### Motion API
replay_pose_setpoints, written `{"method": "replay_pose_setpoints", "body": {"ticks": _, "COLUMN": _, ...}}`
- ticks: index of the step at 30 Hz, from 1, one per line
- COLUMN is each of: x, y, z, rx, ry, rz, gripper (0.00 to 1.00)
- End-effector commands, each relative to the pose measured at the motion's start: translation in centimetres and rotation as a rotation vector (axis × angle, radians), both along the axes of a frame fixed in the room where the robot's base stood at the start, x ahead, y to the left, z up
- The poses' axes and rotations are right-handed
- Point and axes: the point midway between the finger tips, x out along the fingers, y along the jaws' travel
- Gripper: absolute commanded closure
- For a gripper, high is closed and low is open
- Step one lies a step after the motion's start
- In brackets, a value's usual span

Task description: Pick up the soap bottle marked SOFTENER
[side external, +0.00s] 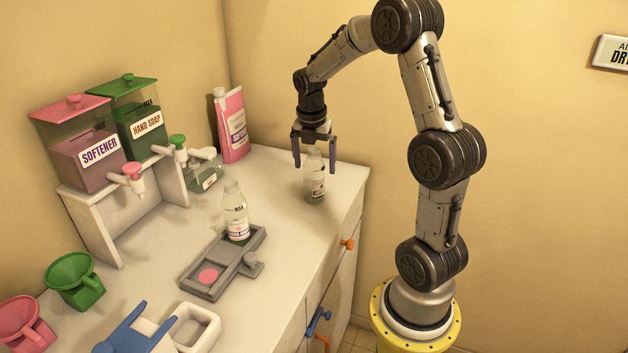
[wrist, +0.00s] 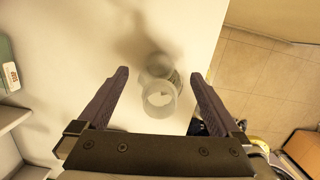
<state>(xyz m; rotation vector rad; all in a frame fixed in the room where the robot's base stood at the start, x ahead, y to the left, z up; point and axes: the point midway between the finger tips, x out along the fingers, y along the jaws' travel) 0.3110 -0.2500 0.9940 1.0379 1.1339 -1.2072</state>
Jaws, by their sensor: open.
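My gripper (side external: 314,167) is open and points down over a clear bottle (side external: 315,188) near the counter's right edge. The bottle stands upright, its top between or just behind the fingers. Its label is too small to read. In the wrist view the bottle (wrist: 160,97) shows from above between my open fingers (wrist: 159,73), with no visible contact. A second clear bottle (side external: 237,222) stands upright on the grey tray, with a white label in purple-pink print that I cannot read for sure. A third bottle (side external: 206,178) with greenish contents lies by the dispensers.
A pink dispenser marked SOFTENER (side external: 88,158) and a green one marked HAND SOAP (side external: 143,128) stand on a white rack. The grey tray (side external: 195,287) holds a pink disc. The counter between tray and gripper is clear.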

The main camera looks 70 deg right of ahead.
Motion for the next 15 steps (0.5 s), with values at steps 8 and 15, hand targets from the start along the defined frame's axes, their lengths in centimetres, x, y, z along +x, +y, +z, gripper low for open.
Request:
{"method": "replay_pose_setpoints", "body": {"ticks": 8, "x": 0.0, "y": 0.0, "z": 0.03, "rx": 0.0, "ry": 0.0, "rz": 0.0, "gripper": 0.4}}
{"method": "replay_pose_setpoints", "body": {"ticks": 15, "x": 0.0, "y": 0.01, "z": 0.04, "rx": 0.0, "ry": 0.0, "rz": 0.0, "gripper": 0.83}}
